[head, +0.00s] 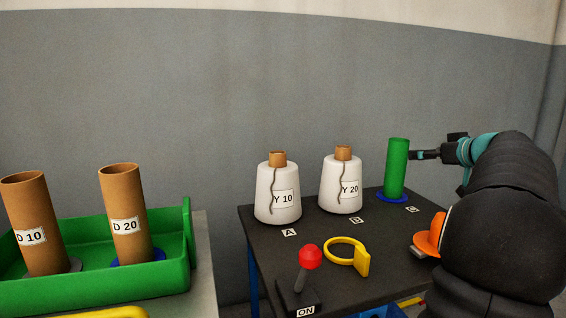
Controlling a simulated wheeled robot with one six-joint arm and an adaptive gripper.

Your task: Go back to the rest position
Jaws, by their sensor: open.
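My gripper (424,155) is at the right, its dark fingers pointing left at the upper part of a green tube (396,168). The jaws are open. A small gap seems to lie between the fingertips and the tube, but I cannot tell for certain. The tube stands upright on a blue disc (392,196) near label C, at the far right of the dark table (258,232). My black arm covers the table's right side and partly hides an orange thing (428,238).
White yarn bobbins Y 10 (266,195) and Y 20 (338,190) stand at A and B. A red-knobbed lever (309,257) and yellow ring (362,263) are in front. A green tray (175,277) at left holds cardboard tubes D 10 (30,210) and D 20 (122,195).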

